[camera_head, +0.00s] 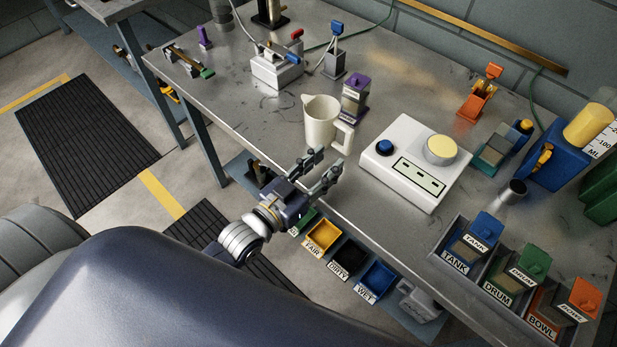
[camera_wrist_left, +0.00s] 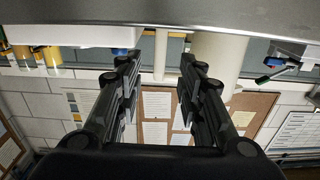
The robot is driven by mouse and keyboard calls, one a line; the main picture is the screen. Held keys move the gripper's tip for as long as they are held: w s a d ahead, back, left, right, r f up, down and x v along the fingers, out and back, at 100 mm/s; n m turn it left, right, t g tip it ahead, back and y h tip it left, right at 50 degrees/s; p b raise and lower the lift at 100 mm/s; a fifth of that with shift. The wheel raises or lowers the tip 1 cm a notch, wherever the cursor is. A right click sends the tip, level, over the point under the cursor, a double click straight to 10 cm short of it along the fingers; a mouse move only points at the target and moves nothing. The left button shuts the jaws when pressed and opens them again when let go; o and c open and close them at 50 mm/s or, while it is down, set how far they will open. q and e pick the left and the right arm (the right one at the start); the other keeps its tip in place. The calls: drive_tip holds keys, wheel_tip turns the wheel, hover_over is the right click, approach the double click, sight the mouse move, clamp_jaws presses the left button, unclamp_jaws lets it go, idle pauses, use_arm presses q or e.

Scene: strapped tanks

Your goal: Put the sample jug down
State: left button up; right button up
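The sample jug (camera_head: 320,122), a cream-white pitcher, stands upright on the grey metal bench near its front edge, its handle towards the right. My left gripper (camera_head: 324,164) is open and empty just in front of the jug at the bench edge. In the left wrist view, which looks upside down, the jug (camera_wrist_left: 215,58) is partly behind one finger. Its handle (camera_wrist_left: 161,55) shows in the gap between the open fingers (camera_wrist_left: 158,68). I cannot tell how far the fingertips are from the handle. My right gripper is not in view.
A white scale (camera_head: 416,165) with a blue button stands right of the jug. A purple-topped container (camera_head: 354,98) is close behind it. Labelled bins (camera_head: 472,240) line the right front; coloured trays (camera_head: 322,236) sit below the edge.

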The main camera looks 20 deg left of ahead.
use_arm(q)
drive_tip(key=shift+v, duration=2.65)
